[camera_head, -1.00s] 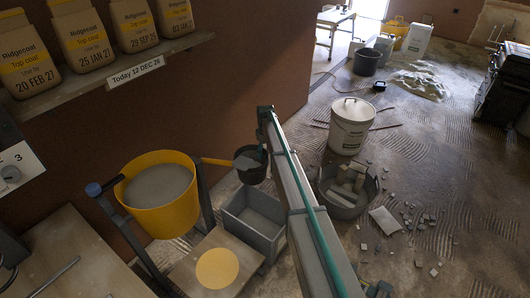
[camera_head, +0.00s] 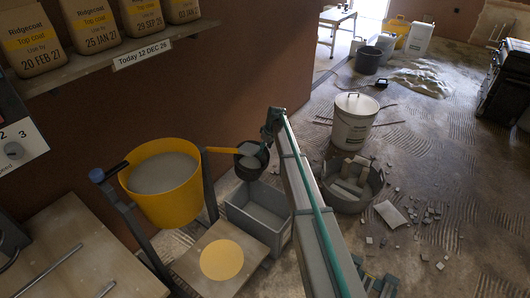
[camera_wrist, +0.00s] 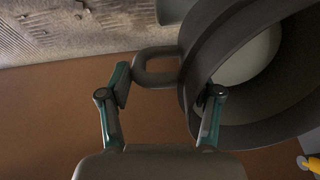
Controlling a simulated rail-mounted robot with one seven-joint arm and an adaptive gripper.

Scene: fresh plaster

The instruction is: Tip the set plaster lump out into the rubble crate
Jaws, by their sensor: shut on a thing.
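A small dark pot (camera_head: 262,171) hangs at the far end of my arm, above the back of a grey rectangular crate (camera_head: 237,220). A pale grey plaster lump (camera_head: 250,161) shows inside it, and also in the wrist view (camera_wrist: 250,58). In the wrist view the pot (camera_wrist: 199,60) is tilted, its mouth towards the right. My gripper (camera_wrist: 166,92) is shut on the pot's loop handle (camera_wrist: 155,55); the exact contact is unclear. The grey crate shows a bare floor in its visible part. Neither container is labelled as the rubble crate.
A round dark tub (camera_head: 340,205) of broken chunks stands right of my arm, with loose rubble beside it. A yellow tub (camera_head: 163,208) of grey material stands left. A white lidded bucket (camera_head: 354,128) stands behind. A board with a yellow disc (camera_head: 222,259) is in front.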

